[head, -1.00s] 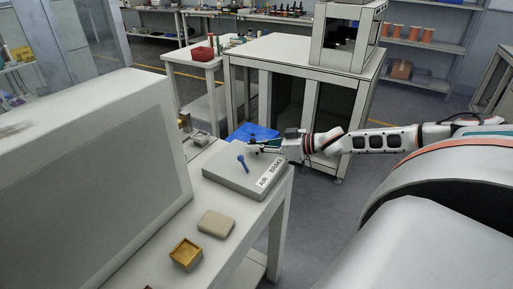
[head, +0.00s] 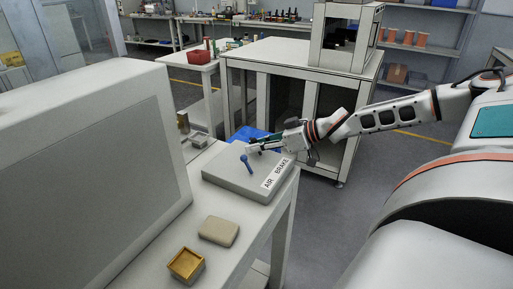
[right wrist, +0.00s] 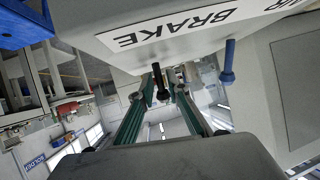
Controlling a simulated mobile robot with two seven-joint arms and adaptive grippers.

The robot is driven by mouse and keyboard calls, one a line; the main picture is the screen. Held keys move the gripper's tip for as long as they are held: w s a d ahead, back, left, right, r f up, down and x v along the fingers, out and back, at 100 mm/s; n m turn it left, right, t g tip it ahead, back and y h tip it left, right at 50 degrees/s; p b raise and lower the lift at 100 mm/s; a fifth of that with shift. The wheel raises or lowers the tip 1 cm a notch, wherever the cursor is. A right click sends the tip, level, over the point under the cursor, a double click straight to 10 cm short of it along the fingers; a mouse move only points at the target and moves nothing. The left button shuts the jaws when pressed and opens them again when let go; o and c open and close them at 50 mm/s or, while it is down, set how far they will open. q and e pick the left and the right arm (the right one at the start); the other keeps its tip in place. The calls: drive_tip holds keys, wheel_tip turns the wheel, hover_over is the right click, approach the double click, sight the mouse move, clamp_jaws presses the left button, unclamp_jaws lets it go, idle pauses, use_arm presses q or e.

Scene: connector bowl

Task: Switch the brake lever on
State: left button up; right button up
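The brake lever is a short blue stick (head: 245,162) standing up, tilted, from the grey box (head: 233,182) labelled AIR BRAKE on the white table. In the right wrist view the lever (right wrist: 229,62) shows right of the fingers, beside the box's label face (right wrist: 190,25). My right gripper (head: 252,146) is over the far side of the box, close behind the lever's top; I cannot tell if it touches. In the right wrist view its green-sided fingers (right wrist: 168,88) stand apart, with the lever outside them. My left gripper is not in view.
A beige block (head: 219,231) and a small yellow-topped box (head: 186,264) lie nearer on the table. A large grey cabinet (head: 110,160) stands left of the brake box. A blue object (head: 254,136) is behind the box. Open floor lies to the right.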

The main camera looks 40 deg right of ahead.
drive_tip(key=shift+w+a+r, duration=0.1)
drive_tip(key=shift+a+r, duration=0.05)
drive_tip(key=shift+r, duration=0.05)
drive_tip(key=shift+f, duration=0.2)
drive_tip(key=shift+s+d+r, duration=0.3)
drive_tip(key=shift+s, duration=0.3)
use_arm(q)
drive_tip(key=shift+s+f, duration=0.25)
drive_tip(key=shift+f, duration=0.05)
use_arm(e)
drive_tip(key=v, duration=1)
drive_tip(key=shift+s+d+r, duration=0.15)
drive_tip(key=shift+s+r, duration=0.1)
drive_tip(key=shift+r, duration=0.05)
